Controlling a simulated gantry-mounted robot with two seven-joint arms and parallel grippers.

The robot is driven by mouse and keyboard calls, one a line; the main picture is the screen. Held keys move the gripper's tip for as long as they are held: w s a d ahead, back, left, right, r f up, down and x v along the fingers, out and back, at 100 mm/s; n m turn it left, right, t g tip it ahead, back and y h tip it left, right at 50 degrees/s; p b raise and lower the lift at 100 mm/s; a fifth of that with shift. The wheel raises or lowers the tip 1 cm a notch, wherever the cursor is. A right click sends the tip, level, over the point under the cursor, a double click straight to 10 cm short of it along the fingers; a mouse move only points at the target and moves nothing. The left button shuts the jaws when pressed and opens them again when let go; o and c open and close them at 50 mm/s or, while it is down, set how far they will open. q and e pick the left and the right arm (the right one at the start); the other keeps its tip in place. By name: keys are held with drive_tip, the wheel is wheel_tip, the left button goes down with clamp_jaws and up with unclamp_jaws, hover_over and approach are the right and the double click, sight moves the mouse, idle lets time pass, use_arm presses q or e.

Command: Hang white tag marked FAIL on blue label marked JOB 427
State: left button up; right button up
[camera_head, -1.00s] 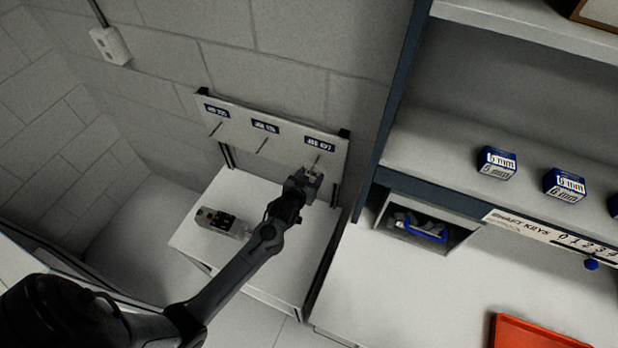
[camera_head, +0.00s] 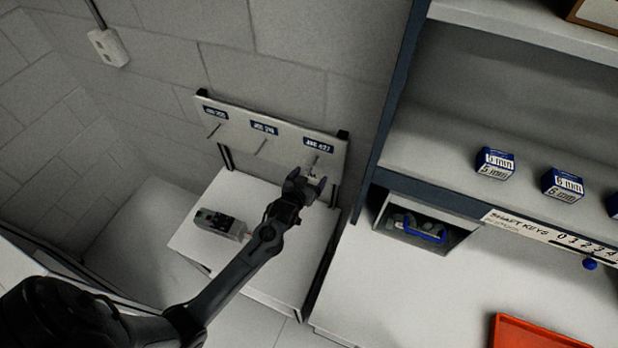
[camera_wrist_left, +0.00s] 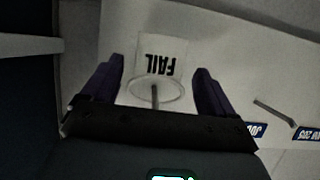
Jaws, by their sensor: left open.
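The blue JOB 427 label (camera_head: 319,146) is at the right end of the pale peg board, above a thin peg. The white FAIL tag (camera_wrist_left: 162,54) shows upside down in the left wrist view, with a thin ring (camera_wrist_left: 158,90) at its hole end. The peg (camera_wrist_left: 155,97) shows within the ring's outline, and the ring appears to be around it. In the head view the tag is small, just below the JOB 427 label. My left gripper (camera_head: 307,181) is open, its fingers apart on either side of the tag. My right gripper is not in view.
Two other blue labels, left (camera_head: 215,113) and middle (camera_head: 264,128), have bare pegs. A grey device (camera_head: 221,224) lies on the white cabinet below. A blue-framed shelf unit with boxes (camera_head: 496,163) stands close on the right, with a red tray (camera_head: 540,334).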

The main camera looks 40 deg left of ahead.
use_arm(q)
drive_tip(key=shift+s+d+r, duration=0.15)
drive_tip(key=shift+s+r, duration=0.05)
drive_tip(key=shift+s, duration=0.15)
drive_tip(key=s+d+r+m+g+h+p, duration=0.1)
drive_tip(key=s+d+r+m+g, duration=0.2)
drive_tip(key=s, duration=0.7)
drive_tip(key=s+d+r+m+g+h+p, duration=0.1)
drive_tip(key=s+d+r+g+h, duration=0.15)
drive_tip(key=s+d, duration=0.55)
drive_tip(key=s+d+r+m+g+h+p, duration=0.15)
drive_tip(key=s+g, duration=0.25)
drive_tip(key=s, duration=0.8)
wheel_tip(320, 180, up, 22)
drive_tip(key=p, duration=2.1)
drive_tip(key=shift+w+d+r+y, duration=0.2)
drive_tip(key=shift+w+d+y, duration=0.15)
drive_tip(key=shift+d+y, duration=0.1)
